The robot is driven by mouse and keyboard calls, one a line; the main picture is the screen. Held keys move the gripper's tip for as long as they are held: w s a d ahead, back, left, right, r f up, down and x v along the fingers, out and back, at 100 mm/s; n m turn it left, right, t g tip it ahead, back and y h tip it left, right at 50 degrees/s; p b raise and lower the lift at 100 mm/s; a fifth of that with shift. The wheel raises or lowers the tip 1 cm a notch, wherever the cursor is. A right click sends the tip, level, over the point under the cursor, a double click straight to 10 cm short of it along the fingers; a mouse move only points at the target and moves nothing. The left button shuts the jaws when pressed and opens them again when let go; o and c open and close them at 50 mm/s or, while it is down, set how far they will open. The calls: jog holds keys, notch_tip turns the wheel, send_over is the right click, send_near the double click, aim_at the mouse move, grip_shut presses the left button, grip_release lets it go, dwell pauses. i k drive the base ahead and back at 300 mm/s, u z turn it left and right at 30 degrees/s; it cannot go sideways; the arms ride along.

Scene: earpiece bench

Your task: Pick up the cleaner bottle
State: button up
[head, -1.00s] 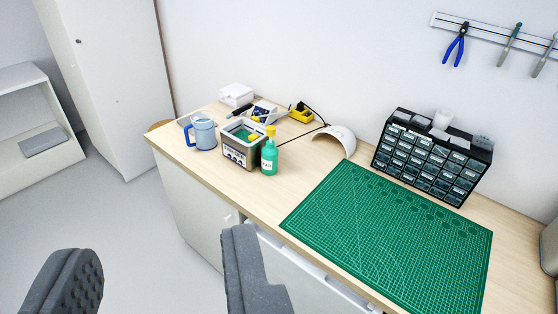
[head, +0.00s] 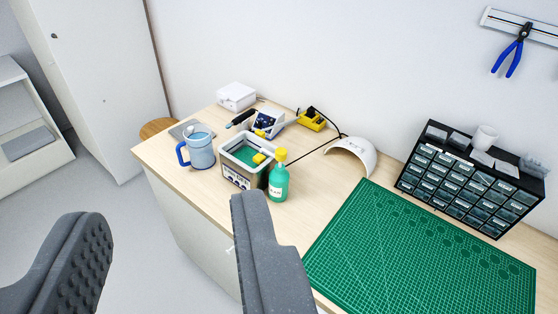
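The cleaner bottle (head: 279,183) is green with a yellow cap and a pale label. It stands upright on the bench, just right of the ultrasonic cleaner box. My gripper (head: 172,222) is open and empty, its two dark grey fingers wide apart in the lower part of the view. The right finger's tip is just below and left of the bottle in the picture. The gripper appears nearer to me than the bottle, and I see no contact.
The cleaner box (head: 238,176) holds green liquid and a yellow item. A blue-handled jug (head: 201,152) stands left of it. Behind are a soldering station (head: 266,122), a yellow holder (head: 312,121) and a white box (head: 236,97). A green mat (head: 420,260) and drawer cabinet (head: 465,185) lie right.

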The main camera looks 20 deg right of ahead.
aim_at(278, 177)
jog(key=i, duration=0.95)
jog(key=u, duration=0.05)
